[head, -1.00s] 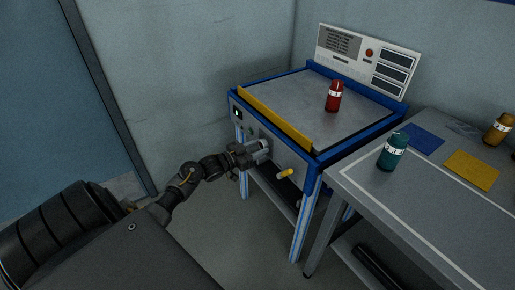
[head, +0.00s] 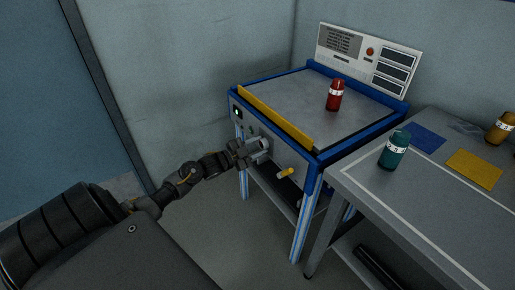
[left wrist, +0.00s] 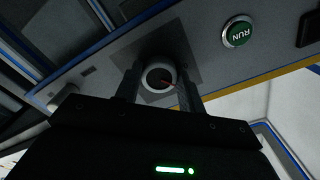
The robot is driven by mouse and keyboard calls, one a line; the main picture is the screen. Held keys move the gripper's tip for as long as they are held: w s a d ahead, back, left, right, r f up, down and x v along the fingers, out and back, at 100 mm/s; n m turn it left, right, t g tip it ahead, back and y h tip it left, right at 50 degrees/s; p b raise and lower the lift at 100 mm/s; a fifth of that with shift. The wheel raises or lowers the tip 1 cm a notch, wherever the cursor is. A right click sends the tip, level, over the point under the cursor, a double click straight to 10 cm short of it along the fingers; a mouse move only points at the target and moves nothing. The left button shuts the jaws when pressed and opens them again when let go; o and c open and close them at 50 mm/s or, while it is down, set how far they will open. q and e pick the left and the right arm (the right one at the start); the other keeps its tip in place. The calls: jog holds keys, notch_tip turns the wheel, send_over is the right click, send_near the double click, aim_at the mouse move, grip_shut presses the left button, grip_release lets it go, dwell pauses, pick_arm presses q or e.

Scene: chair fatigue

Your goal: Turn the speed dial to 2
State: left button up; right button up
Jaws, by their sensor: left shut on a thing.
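In the head view my left gripper (head: 257,152) is at the front panel of the blue-framed machine (head: 298,82), below the yellow bar, and hides the dial. The dial's numbers cannot be read. My right gripper is not in view.
A green RUN button (left wrist: 238,34) sits beside the dial on the panel. A yellow handle (head: 286,172) sticks out to the right of my gripper. A red canister (head: 334,95) stands on the machine top. A side table (head: 400,205) holds a teal canister (head: 394,150) and a yellow one (head: 499,129).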

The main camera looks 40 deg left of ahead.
pick_arm(q)
jog(key=m, duration=0.3)
jog(key=m+b, duration=0.1)
jog(key=m, duration=0.3)
jog(key=shift+b, duration=0.3)
jog(key=shift+m, duration=0.7)
jog(key=shift+m+b, duration=0.45)
jog(key=shift+m, duration=0.65)
jog(key=shift+r+m, duration=0.1)
jog(key=shift+m, duration=1)
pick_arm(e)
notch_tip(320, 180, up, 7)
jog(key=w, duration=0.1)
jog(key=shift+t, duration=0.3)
pick_arm(q)
jog(key=o, duration=1)
